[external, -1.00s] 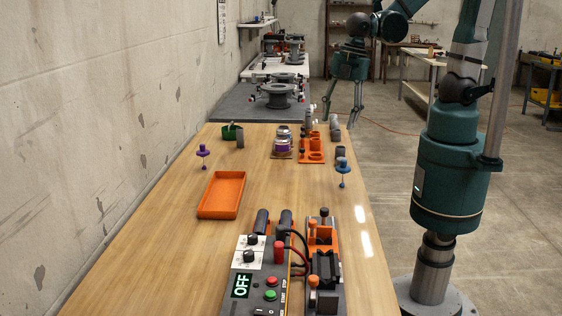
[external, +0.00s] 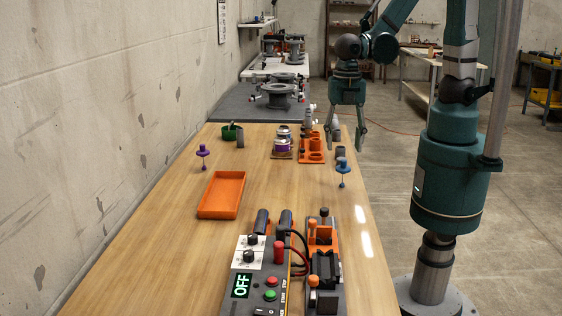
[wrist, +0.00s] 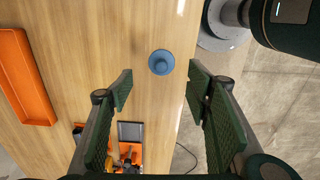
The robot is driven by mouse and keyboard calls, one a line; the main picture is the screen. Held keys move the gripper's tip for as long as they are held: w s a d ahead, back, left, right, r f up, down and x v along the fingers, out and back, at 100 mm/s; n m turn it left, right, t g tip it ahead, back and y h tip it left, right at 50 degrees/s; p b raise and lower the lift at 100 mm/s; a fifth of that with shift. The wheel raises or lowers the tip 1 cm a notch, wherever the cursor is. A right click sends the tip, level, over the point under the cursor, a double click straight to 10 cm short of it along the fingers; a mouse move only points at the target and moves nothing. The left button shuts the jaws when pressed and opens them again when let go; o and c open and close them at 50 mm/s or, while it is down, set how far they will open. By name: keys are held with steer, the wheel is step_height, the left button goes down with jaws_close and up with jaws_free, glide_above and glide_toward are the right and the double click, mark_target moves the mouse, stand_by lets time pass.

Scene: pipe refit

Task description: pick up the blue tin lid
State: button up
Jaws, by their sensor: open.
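The blue tin lid (external: 342,166) stands near the right edge of the wooden table, with a thin stem below it. In the wrist view the lid (wrist: 161,62) shows from above as a blue disc with a round raised middle. My gripper (external: 346,148) is open and empty, pointing down above the table's right edge, beyond the lid in the external view. In the wrist view the gap between its fingertips (wrist: 160,90) lies just below the lid in the picture. The fingers do not touch the lid.
An orange tray (external: 221,214) and a purple lid (external: 203,151) are to the left. Tins (external: 283,142) and an orange rack (external: 314,157) stand further back. A control box (external: 255,270) and an orange-black fixture (external: 324,265) are in front. Table around the blue lid is mostly clear.

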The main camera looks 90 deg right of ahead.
mark_target(344, 160)
steer(key=shift+f, duration=0.1)
steer(key=shift+f+b, duration=0.3)
steer(key=shift+f, duration=0.9)
steer(key=shift+f, duration=0.1)
steer(key=shift+s+d+f+b, duration=0.1)
steer(key=shift+f+b, duration=0.25)
steer(key=shift+f, duration=0.95)
steer(key=shift+s+f+b, duration=0.1)
steer(key=shift+f+b, duration=0.25)
steer(key=shift+f, duration=0.9)
steer(key=shift+c, duration=0.3)
steer(key=c, duration=0.8)
